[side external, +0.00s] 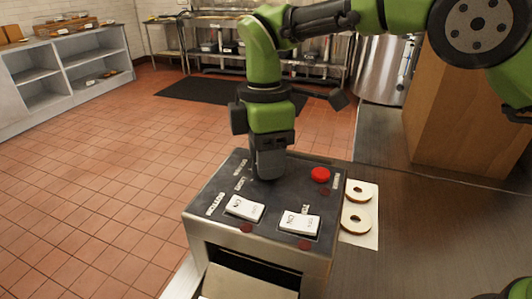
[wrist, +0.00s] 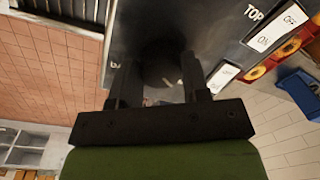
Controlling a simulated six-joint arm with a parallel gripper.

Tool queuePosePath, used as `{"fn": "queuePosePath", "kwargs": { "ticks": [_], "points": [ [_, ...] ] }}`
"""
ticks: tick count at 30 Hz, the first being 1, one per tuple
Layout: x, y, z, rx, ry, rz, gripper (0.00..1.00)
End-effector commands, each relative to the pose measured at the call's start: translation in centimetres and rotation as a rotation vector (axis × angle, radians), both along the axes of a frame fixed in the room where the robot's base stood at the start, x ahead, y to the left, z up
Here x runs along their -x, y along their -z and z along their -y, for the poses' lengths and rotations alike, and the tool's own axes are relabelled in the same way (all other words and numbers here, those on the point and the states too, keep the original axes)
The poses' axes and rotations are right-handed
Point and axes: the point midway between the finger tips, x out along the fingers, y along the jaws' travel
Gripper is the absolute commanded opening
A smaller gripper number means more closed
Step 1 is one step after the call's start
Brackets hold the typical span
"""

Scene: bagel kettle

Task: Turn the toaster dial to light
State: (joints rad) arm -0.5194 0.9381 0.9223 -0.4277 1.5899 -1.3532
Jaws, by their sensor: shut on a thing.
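The toaster (side external: 215,190) is a dark metal box with a sloping top panel of controls. My gripper (side external: 268,172) points down onto the back part of this panel. In the wrist view my gripper (wrist: 158,68) has its two dark fingers on either side of a dark round dial (wrist: 162,76), and it is shut on it. The dial is mostly hidden by the fingers in the side view. Its pointer and the light marking cannot be read in either view.
Two white rocker switches (side external: 244,208) (side external: 299,223) and a red button (side external: 320,174) sit close by on the panel. Bagel halves (side external: 356,218) lie on white paper right of the toaster. A wooden box (side external: 465,120) stands at the right. Bare steel counter (side external: 400,230) lies at the right.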

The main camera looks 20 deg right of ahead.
Motion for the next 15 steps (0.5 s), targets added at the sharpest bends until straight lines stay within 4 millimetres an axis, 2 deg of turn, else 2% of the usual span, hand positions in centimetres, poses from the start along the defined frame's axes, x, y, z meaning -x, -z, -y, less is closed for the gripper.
{"fn": "queuePosePath", "kwargs": {
  "ticks": [1, 3, 4, 11, 15],
  "points": [
    [-0.05, -0.22, -0.11, -0.005, -0.003, 0.005, 0.50],
    [-0.04, -0.19, -0.09, -0.004, -0.002, 0.005, 0.66],
    [-0.04, -0.17, -0.08, -0.004, -0.002, 0.005, 0.68],
    [-0.01, -0.08, -0.05, -0.002, -0.001, 0.001, 0.68],
    [-0.11, -0.73, -0.03, -0.001, -0.001, 0.003, 0.68]
  ]
}}
